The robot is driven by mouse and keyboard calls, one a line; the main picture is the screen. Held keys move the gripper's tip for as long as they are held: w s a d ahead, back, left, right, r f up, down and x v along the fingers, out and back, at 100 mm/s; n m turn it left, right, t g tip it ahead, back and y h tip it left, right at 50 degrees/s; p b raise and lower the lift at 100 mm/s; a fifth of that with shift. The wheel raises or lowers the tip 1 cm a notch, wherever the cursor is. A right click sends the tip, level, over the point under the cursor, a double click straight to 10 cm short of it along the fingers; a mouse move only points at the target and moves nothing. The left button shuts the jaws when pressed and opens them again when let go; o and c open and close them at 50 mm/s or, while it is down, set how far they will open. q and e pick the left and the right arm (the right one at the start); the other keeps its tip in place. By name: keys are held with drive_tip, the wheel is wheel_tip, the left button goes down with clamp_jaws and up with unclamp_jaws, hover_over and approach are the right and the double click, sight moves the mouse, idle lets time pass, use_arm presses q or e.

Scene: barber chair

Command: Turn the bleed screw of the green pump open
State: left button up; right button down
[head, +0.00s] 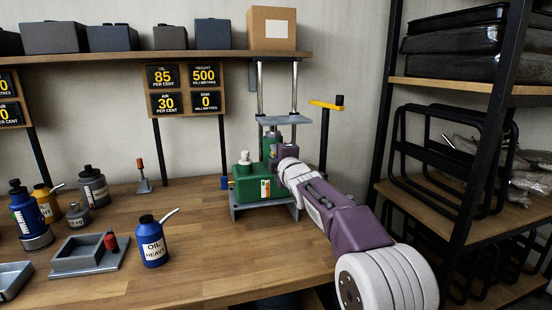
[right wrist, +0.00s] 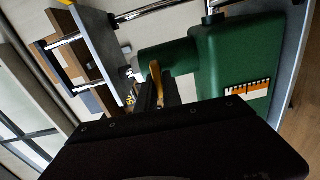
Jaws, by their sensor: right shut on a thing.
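The green pump (head: 256,188) stands on a grey base at the back of the workbench, with a white cap and an orange-and-white label. It also shows in the right wrist view (right wrist: 232,62). A small brass-coloured bleed screw (right wrist: 156,72) shows in the right wrist view beside the pump's green cylinder (right wrist: 168,58). My right gripper (right wrist: 152,92) is shut on it; the dark gripper body hides much of the grip. In the head view my right arm reaches in from the lower right and hides that side of the pump. My left gripper is not in view.
Steel posts and a grey plate (head: 283,120) rise above the pump. A yellow-topped post (head: 326,104) stands to its right. A blue oil can (head: 152,243), a grey tray (head: 84,255) and several bottles are at left. A black rack (head: 452,130) bounds the right.

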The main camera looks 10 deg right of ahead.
drive_tip(key=shift+f, duration=0.1)
idle(0.5)
drive_tip(key=c, duration=1.5)
unclamp_jaws()
drive_tip(key=shift+s, duration=0.25)
drive_tip(key=s+b, duration=0.2)
drive_tip(key=s, duration=0.6)
drive_tip(key=shift+s+d, duration=0.15)
drive_tip(key=shift+s, duration=0.2)
